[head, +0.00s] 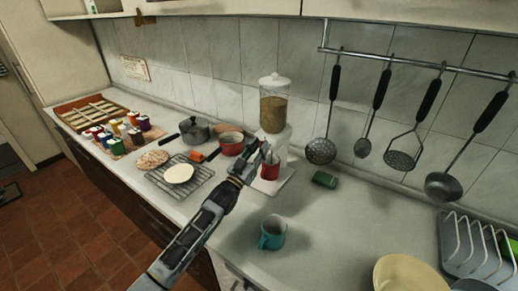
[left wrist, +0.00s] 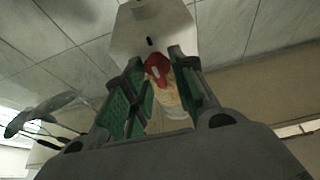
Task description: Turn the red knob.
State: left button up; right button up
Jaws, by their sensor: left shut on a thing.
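The red knob (left wrist: 157,68) shows in the left wrist view between the green-padded fingers of my left gripper (left wrist: 155,88), on the front of a white dispenser body (left wrist: 150,28). The gripper is shut on the knob. In the head view my left gripper (head: 262,152) is at the front of the dispenser, and hides the knob there. The dispenser has a clear lidded jar (head: 274,100) of tan grains on top. A red cup (head: 270,170) stands below the gripper on the dispenser's white base (head: 284,183). My right gripper is out of view.
A teal mug (head: 272,234) stands on the counter in front. A green can (head: 325,179) lies to the right. A red pot (head: 232,142), a grey pot (head: 195,130) and a wire rack (head: 160,184) are to the left. Utensils hang from a rail (head: 420,64).

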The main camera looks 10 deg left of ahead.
pick_arm(q)
jog(key=shift+m, duration=0.4)
jog(key=m+g+h+p, duration=0.1)
jog(key=m+g+p, duration=0.1)
jog(key=m, duration=0.5)
jog(key=m+g+h+p, duration=0.1)
jog(key=m+g+p, duration=0.1)
jog(key=m, duration=0.5)
jog(key=m+g+h+p, duration=0.2)
jog(key=m+g+p, duration=0.1)
jog(key=m, duration=0.4)
jog(key=shift+g, duration=0.5)
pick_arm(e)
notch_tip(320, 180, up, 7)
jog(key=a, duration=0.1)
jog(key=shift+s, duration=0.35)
pick_arm(q)
jog(key=shift+f, duration=0.1)
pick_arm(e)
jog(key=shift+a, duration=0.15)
